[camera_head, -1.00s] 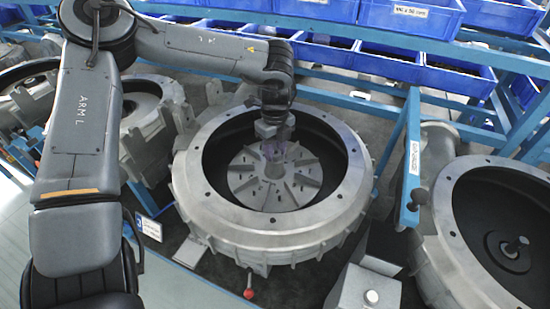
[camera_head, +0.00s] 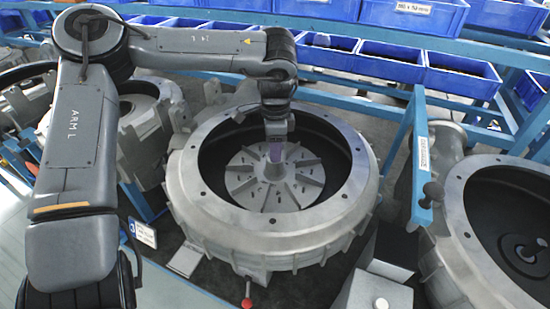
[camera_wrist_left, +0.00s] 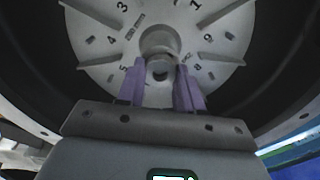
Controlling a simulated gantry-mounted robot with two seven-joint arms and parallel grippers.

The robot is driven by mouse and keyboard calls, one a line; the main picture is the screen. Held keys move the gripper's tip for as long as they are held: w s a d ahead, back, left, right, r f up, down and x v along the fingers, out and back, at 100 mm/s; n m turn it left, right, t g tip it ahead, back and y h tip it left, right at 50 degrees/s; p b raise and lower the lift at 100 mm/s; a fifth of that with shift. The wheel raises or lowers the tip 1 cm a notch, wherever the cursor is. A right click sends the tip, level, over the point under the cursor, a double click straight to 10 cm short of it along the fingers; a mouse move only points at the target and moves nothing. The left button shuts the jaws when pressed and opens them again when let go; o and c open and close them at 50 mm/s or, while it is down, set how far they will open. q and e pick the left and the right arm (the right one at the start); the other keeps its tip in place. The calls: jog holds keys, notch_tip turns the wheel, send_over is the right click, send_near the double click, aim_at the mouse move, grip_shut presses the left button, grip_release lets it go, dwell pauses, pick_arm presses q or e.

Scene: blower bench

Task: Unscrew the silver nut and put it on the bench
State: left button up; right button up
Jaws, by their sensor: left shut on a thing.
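The silver nut (camera_wrist_left: 159,72) shows in the left wrist view at the hub of the grey finned impeller (camera_wrist_left: 205,45), between my purple fingers. My left gripper (camera_wrist_left: 160,82) is shut on it. In the head view my left gripper (camera_head: 275,158) points down into the round blower housing (camera_head: 200,215), with its fingertips at the centre of the impeller (camera_head: 245,180). The nut is hidden by the fingers there. I cannot tell how far the nut is on its thread. My right gripper is in neither view.
The housing's thick bolted rim surrounds my left gripper. A second housing (camera_head: 455,215) stands at the right, past a blue post (camera_head: 420,165). Blue bins (camera_head: 460,75) line the back. A grey box (camera_head: 375,290) and a red-knobbed lever (camera_head: 247,302) are in front.

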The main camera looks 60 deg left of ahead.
pick_arm(q)
jog(key=n+b, duration=0.2)
jog(key=n, duration=0.2)
jog(key=shift+f+n, duration=0.1)
jog(key=shift+n, duration=0.2)
jog(key=shift+n+b, duration=1.1)
jog(key=shift+n, duration=0.4)
jog(key=o, duration=0.8)
